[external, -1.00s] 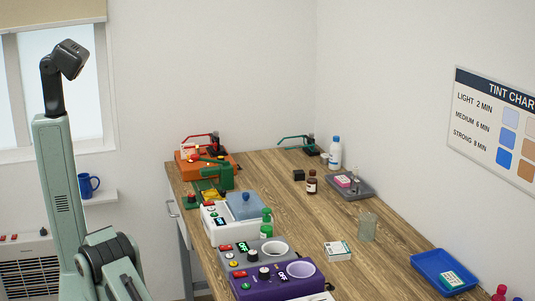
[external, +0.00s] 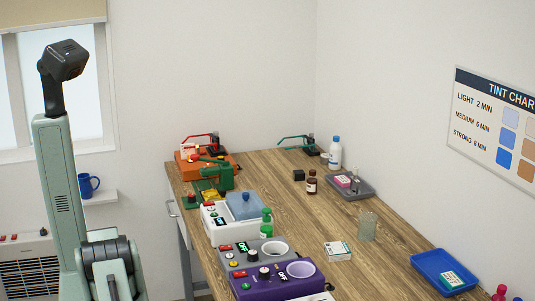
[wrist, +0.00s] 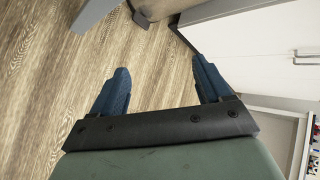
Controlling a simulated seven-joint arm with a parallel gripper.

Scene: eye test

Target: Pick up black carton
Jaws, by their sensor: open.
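A small black box, likely the black carton (external: 299,175), sits on the wooden worktop (external: 275,205) toward the back, left of a brown bottle (external: 312,182). My gripper (wrist: 160,64) shows in the wrist view with its two blue fingers wide apart and nothing between them. It points toward a wood-plank floor (wrist: 60,60) and is away from the carton. The carton is not in the wrist view. My gripper is out of sight in the external view.
A grey tray (external: 366,192) with small items is right of the brown bottle. A white bottle (external: 335,152) stands behind. Several devices line the worktop's left side, including a white bath (external: 222,230). A white cabinet (wrist: 260,45) is close to my gripper's right.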

